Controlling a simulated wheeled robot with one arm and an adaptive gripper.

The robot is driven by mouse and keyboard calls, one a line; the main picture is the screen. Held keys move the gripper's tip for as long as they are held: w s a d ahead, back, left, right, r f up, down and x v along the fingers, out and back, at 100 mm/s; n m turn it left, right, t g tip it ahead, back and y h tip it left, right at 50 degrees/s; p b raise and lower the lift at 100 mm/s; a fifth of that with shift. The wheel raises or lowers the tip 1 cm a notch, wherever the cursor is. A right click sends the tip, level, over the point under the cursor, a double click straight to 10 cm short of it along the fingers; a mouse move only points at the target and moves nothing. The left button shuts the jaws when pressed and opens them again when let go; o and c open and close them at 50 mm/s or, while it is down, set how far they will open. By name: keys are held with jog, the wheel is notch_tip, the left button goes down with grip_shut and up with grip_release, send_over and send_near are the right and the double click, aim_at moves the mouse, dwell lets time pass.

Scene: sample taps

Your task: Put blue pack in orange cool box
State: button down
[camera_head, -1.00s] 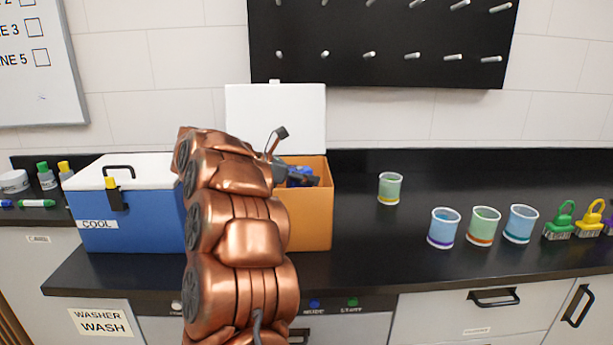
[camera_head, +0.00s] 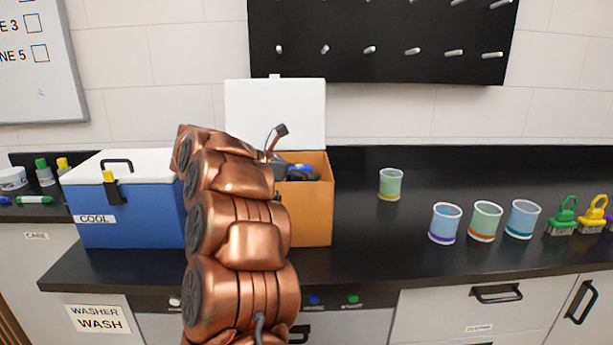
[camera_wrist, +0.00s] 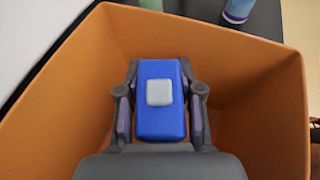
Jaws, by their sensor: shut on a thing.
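The orange cool box (camera_head: 310,214) stands on the black counter with its white lid (camera_head: 276,112) raised behind it. My copper arm covers its left part in the head view. My gripper (camera_wrist: 160,115) is shut on the blue pack (camera_wrist: 160,123), with one finger along each side. The pack is blue with a pale grey square on its face. In the wrist view the pack is inside the box's opening, between the orange walls (camera_wrist: 60,105). In the head view only a bit of the blue pack (camera_head: 302,169) shows near the rim. Whether it touches the floor is hidden.
A blue cool box (camera_head: 130,217) with a shut white lid stands just left of the orange one. A greenish cup (camera_head: 390,185) stands to the right, with several cups and brushes (camera_head: 563,217) further right. A black peg board (camera_head: 380,40) hangs above.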

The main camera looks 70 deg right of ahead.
jog(key=shift+f, duration=0.2)
jog(key=c, duration=0.7)
grip_release()
jog(key=shift+c, duration=0.2)
jog(key=shift+r, duration=0.2)
jog(key=shift+r+p, duration=0.6)
jog(key=shift+p, duration=0.45)
jog(key=b+v, duration=0.2)
jog(key=v, duration=1)
jog(key=shift+f, duration=0.2)
jog(key=shift+r, duration=0.1)
